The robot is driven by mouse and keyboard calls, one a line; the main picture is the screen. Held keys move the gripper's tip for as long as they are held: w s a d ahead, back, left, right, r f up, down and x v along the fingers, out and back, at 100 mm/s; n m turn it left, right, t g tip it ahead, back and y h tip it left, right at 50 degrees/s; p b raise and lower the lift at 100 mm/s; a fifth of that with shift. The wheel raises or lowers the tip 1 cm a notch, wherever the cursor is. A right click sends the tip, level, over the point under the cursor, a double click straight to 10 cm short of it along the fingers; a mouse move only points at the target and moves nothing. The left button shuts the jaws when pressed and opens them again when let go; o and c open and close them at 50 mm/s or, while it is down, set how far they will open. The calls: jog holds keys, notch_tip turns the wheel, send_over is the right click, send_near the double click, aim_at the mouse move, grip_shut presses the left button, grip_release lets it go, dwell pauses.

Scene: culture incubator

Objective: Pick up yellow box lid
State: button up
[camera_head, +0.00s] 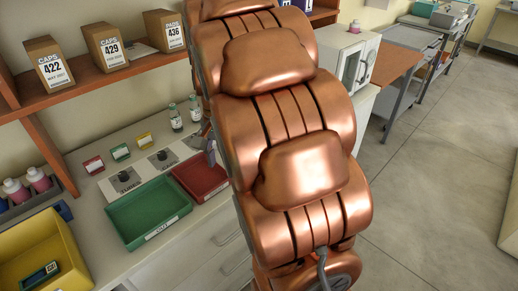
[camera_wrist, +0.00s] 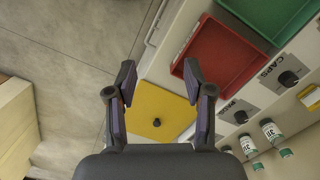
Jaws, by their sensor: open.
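The yellow box lid (camera_wrist: 170,103) is a flat yellow square with a small black knob, in the middle of the wrist view. It lies on the white counter close to its front edge. My gripper (camera_wrist: 159,78) is open and empty, with its two fingers on either side of the lid in the picture. The height between fingers and knob cannot be told. In the head view my arm hides the lid, and only a small part of my gripper shows beside the red tray (camera_head: 203,183).
A green tray (camera_head: 150,213) stands left of the red tray in the head view. Small bottles (camera_head: 176,118) and black-knobbed labelled plates (camera_head: 125,180) are behind them. A yellow bin (camera_head: 70,258) is at lower left. A shelf (camera_head: 110,72) with several boxes hangs above the counter.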

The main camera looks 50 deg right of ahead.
jog(key=shift+w+d+f+m+t+p, duration=0.3)
jog(key=shift+w+d+f+m, duration=1.35)
jog(key=shift+d, duration=2.4)
jog(key=shift+w+d+f+m+t+p, duration=0.15)
jog(key=shift+w+d+f+m+p, duration=0.25)
jog(key=shift+w+d+f+m, duration=2.4)
jog(key=shift+d+r+m+t+p, duration=0.1)
jog(key=shift+d+m+t+p, duration=0.45)
jog(key=shift+d, duration=4.7)
jog(key=shift+g, duration=0.3)
jog(key=shift+w+a+f+p, duration=0.15)
jog(key=shift+f+p, duration=0.15)
jog(key=shift+f, duration=0.55)
jog(key=shift+w+a+f+p, duration=0.15)
jog(key=shift+f+p, duration=0.2)
jog(key=shift+f, duration=0.45)
jog(key=shift+w+a+f+p, duration=0.15)
jog(key=shift+f+p, duration=0.15)
jog(key=shift+f, duration=0.55)
jog(key=shift+s, duration=0.1)
jog(key=shift+c, duration=0.3)
grip_shut()
